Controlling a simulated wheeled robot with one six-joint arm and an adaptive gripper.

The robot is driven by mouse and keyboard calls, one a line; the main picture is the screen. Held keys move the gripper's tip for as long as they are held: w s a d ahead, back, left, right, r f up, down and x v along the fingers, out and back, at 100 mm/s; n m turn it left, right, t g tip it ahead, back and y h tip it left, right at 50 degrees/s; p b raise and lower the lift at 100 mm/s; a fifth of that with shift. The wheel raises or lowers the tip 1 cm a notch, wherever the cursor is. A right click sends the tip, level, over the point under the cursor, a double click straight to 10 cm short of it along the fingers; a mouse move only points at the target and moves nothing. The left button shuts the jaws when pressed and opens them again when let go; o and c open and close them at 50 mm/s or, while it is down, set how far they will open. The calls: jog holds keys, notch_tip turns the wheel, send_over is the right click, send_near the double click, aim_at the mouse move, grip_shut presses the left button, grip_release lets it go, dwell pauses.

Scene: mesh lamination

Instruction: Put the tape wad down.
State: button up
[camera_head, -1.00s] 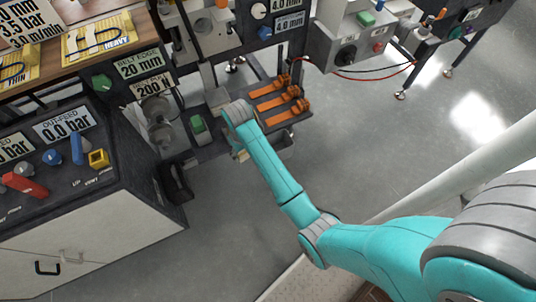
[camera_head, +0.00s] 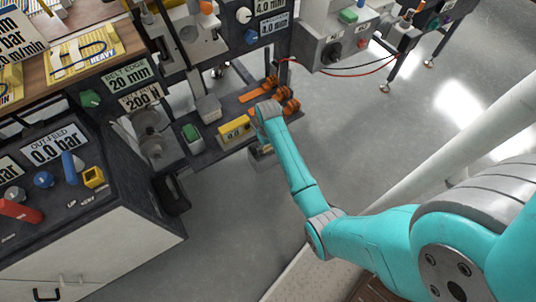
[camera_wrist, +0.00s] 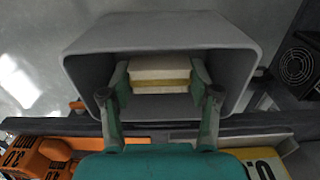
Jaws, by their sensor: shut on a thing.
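In the wrist view, my gripper (camera_wrist: 160,76) is shut on the tape wad (camera_wrist: 161,68), a small cream block with a yellow-brown band across it. The wad shows between the two fingertips, framed by the mouth of a grey open bin (camera_wrist: 160,23). I cannot tell whether the wad is above the rim or just inside it, and the bin's floor is mostly hidden. In the head view, my arm reaches down past the machine's shelf edge, and the wrist hides the fingers and the wad.
Orange clamp-like tools (camera_head: 272,88) and a yellow meter (camera_head: 235,128) lie on the low shelf beside my wrist. A green-topped block (camera_head: 192,137) stands farther left. A dark shelf edge (camera_wrist: 50,126) runs close to the bin. The floor to the right is open.

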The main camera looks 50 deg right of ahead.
aim_at(268, 154)
jog(key=shift+f, duration=2.7)
jog(key=shift+f, duration=0.1)
jog(key=o, duration=1)
jog(key=shift+c, duration=0.2)
notch_tip(268, 154, up, 12)
jog(key=shift+r, duration=0.1)
